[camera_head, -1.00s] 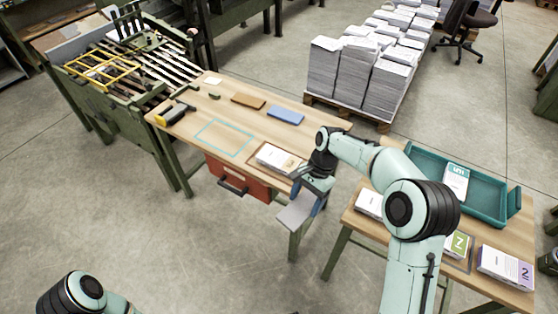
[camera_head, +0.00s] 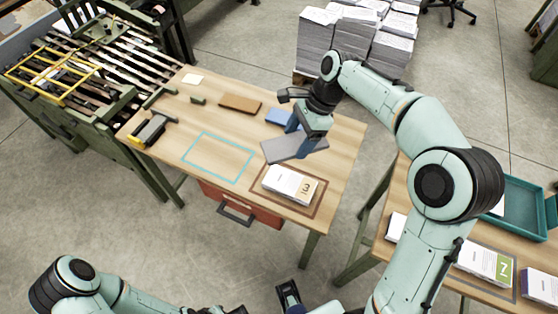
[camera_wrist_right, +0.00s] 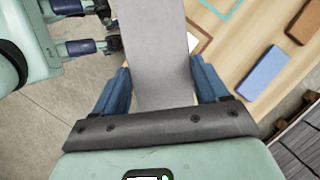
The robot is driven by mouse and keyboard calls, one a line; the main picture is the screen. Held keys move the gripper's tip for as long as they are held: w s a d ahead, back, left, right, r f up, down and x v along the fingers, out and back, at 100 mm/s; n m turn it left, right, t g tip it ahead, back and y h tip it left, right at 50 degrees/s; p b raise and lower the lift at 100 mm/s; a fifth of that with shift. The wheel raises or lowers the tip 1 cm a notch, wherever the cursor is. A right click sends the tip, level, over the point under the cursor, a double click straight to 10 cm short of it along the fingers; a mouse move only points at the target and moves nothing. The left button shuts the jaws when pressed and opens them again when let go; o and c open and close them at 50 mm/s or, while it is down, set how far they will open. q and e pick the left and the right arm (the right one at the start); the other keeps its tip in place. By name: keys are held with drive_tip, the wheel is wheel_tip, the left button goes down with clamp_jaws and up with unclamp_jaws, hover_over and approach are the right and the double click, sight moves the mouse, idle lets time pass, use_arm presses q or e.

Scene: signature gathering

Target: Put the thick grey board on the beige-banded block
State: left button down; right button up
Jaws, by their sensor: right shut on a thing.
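The thick grey board (camera_head: 285,149) is held by my right gripper (camera_head: 309,133), shut on it above the table. In the right wrist view the board (camera_wrist_right: 155,45) runs away between the two blue fingers. The beige-banded block (camera_head: 286,183), a white paper stack marked 3, lies inside a brown outline at the table's front right. In the head view the board hangs just behind and above it, apart. In the wrist view the board hides most of the block. My left gripper (camera_head: 289,292) is low at the bottom edge; its opening is unclear.
The wooden table (camera_head: 325,185) also bears a blue slab (camera_head: 279,117), a brown slab (camera_head: 240,103), a teal outline (camera_head: 219,156) and a yellow-black tool (camera_head: 148,130). A second table with a teal tray (camera_head: 525,210) stands right. The teal outline is empty.

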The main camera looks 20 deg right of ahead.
drive_tip(key=shift+w, duration=0.3)
drive_tip(key=b, duration=0.2)
hover_over(289, 183)
drive_tip(key=d, duration=0.1)
drive_tip(key=f, duration=1.4)
drive_tip(key=shift+d+f, duration=0.2)
drive_tip(key=shift+f, duration=0.1)
use_arm(q)
drive_tip(key=shift+s+f+b, duration=0.1)
drive_tip(key=shift+f+b, duration=0.4)
drive_tip(key=shift+f, duration=0.95)
use_arm(e)
drive_tip(key=shift+f, duration=2.6)
drive_tip(key=shift+f, duration=0.1)
drive_tip(key=o, duration=1.1)
use_arm(q)
drive_tip(key=shift+r+p, duration=0.75)
drive_tip(key=shift+p, duration=0.05)
use_arm(e)
drive_tip(key=v, duration=1.2)
